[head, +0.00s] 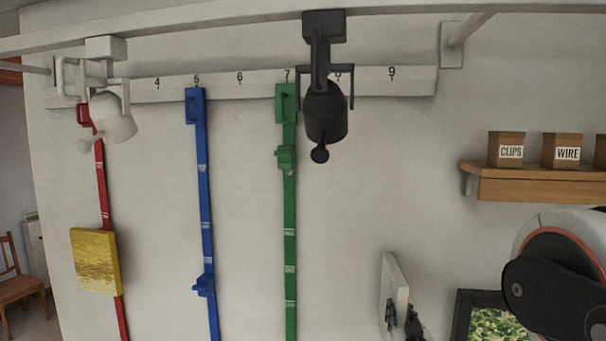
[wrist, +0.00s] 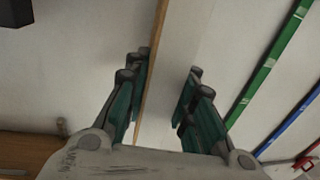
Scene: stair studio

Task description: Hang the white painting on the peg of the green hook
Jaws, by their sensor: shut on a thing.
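The white painting (head: 394,280) is a thin upright panel seen nearly edge-on at the lower middle right of the head view. My gripper (head: 401,318) is shut on its lower part. In the wrist view the painting (wrist: 180,60) stands between the fingers of my gripper (wrist: 162,95), with a wooden-coloured edge on its left side. The green hook (head: 286,156) sits high on the green hanging strip (head: 290,225), left of and above the painting. The painting is apart from the hook. The green strip (wrist: 268,68) also shows at right in the wrist view.
A blue strip (head: 204,190) with a low hook and a red strip (head: 102,180) bearing a yellow painting (head: 95,261) hang further left. A shelf (head: 530,188) and a dark-framed picture (head: 490,315) are at right.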

